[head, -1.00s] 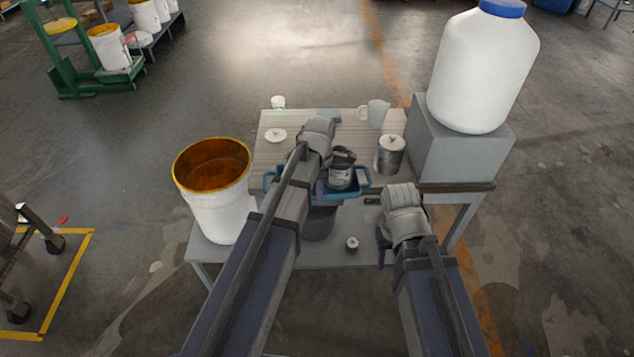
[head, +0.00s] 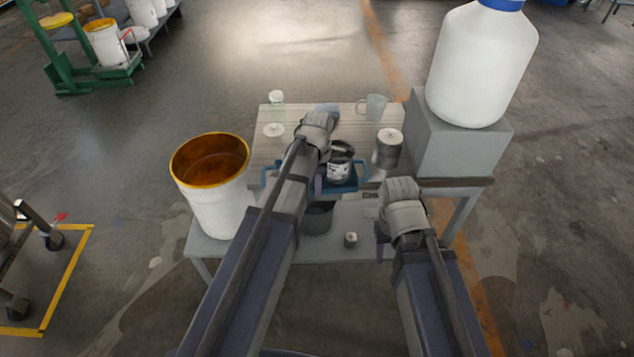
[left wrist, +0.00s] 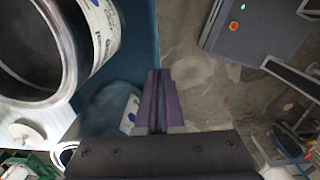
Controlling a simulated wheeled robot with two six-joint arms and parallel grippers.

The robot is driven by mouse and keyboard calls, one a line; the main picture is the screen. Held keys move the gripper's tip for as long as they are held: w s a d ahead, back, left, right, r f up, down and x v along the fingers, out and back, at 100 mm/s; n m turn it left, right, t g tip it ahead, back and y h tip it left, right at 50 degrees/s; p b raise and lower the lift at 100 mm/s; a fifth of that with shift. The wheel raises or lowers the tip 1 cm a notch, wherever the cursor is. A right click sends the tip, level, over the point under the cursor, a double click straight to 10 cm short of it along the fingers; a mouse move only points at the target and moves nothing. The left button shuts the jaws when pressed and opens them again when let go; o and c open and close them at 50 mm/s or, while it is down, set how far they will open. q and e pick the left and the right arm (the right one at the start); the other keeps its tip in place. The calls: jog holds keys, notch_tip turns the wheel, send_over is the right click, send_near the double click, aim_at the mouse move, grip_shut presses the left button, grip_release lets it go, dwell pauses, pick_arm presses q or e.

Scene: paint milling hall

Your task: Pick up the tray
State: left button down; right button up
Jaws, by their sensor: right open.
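The blue tray (head: 362,185) is at the front edge of the wooden tabletop in the head view, partly hidden by my left arm. It carries a dark-topped labelled can (head: 339,170). In the left wrist view the tray (left wrist: 143,45) holds an open labelled can and a dark blue-grey vessel. My left gripper (head: 318,186) is at the tray's near side. Its fingers (left wrist: 157,90) are close together in line with the tray's rim and appear shut on it. My right gripper (head: 383,250) is open and empty, in front of the table and apart from the tray.
A metal canister (head: 388,150) stands close to the tray's right end. A large white jug (head: 480,65) sits on a grey block at right.

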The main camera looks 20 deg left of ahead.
notch_tip(320, 180, up, 10)
jog(key=p, duration=1)
